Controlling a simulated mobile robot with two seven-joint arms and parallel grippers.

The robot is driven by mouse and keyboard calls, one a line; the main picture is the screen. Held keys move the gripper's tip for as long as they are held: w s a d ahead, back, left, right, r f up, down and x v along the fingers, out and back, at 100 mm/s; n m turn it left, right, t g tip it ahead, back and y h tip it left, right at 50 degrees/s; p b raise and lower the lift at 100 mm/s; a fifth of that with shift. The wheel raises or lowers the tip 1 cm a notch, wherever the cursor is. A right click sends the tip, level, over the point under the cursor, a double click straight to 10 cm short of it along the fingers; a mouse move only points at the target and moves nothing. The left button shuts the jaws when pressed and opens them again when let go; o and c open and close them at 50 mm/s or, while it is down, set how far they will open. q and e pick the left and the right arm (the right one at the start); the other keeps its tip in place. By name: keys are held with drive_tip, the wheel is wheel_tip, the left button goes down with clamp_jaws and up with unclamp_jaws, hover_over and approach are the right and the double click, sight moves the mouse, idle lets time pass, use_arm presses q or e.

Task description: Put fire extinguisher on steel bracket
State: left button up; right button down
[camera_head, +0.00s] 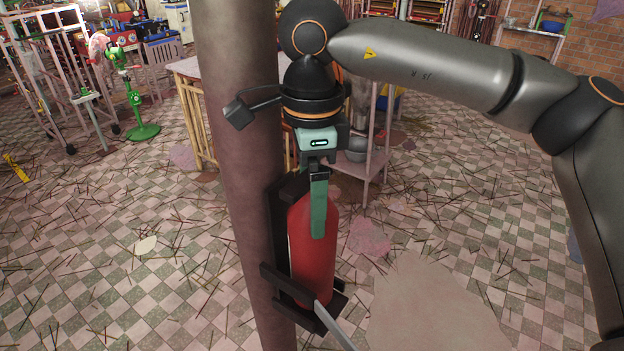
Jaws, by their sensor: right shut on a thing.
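The red fire extinguisher (312,258) stands upright in the middle of the view, against the pillar. The black steel bracket (273,222) is fixed to the pillar, with its back plate behind the extinguisher and its lower frame around the extinguisher's base. My right gripper (319,180) points down over the extinguisher's top and is shut on it. The gripper hides the extinguisher's head and handle. Whether the base rests on the bracket's bottom is hard to tell. My left gripper is not in view.
The thick brown pillar (237,120) stands left of the extinguisher. A cart (372,165) with a metal bowl stands behind. A green machine (135,95) stands at the far left. Thin sticks litter the checkered floor (130,250). A grey bar crosses low in front of the bracket.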

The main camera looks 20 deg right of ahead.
drive_tip(key=shift+f, duration=1.15)
unclamp_jaws()
drive_tip(key=shift+f, duration=0.15)
wheel_tip(320, 180, up, 12)
drive_tip(key=shift+r, duration=0.1)
